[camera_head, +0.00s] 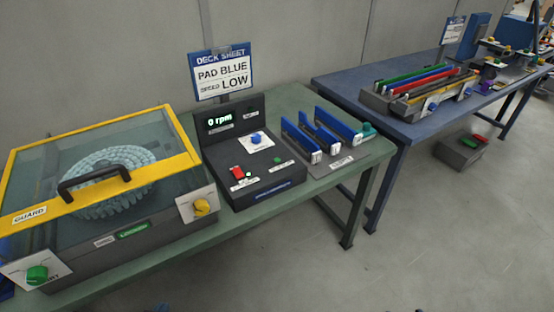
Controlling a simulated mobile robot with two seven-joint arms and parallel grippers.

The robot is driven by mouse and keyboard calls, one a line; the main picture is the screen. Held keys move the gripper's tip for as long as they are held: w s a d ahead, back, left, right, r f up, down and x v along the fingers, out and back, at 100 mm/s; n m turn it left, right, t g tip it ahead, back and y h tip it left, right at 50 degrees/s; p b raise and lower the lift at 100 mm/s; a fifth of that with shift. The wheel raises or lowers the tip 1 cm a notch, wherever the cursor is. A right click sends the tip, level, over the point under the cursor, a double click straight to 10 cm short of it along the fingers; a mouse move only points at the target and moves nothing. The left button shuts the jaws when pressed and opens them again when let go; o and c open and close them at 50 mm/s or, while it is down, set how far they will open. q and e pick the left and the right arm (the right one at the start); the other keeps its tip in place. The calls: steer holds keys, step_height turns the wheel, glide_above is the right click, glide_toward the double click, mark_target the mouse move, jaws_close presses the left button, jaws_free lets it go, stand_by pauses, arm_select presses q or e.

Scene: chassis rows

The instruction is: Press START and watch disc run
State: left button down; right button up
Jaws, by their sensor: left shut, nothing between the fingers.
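The green START button (37,273) sits on a white plate at the front left corner of the machine, its label partly covered. The toothed, pale disc (108,165) lies under the clear guard (170,148), which has a yellow frame and black handle and is down. The display (220,121) on the black console reads 0 rpm. Only a small dark and blue bit of my left gripper (160,308) shows at the bottom edge, shut, apart from the button and to its right. My right gripper is not in view.
A yellow knob (200,206) is at the machine's front right. The console (262,190) has a red switch (237,173), a blue knob and a sign reading PAD BLUE, LOW. Blue-handled pads (320,135) stand right of it. A blue table (400,125) stands beyond; floor in front is clear.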

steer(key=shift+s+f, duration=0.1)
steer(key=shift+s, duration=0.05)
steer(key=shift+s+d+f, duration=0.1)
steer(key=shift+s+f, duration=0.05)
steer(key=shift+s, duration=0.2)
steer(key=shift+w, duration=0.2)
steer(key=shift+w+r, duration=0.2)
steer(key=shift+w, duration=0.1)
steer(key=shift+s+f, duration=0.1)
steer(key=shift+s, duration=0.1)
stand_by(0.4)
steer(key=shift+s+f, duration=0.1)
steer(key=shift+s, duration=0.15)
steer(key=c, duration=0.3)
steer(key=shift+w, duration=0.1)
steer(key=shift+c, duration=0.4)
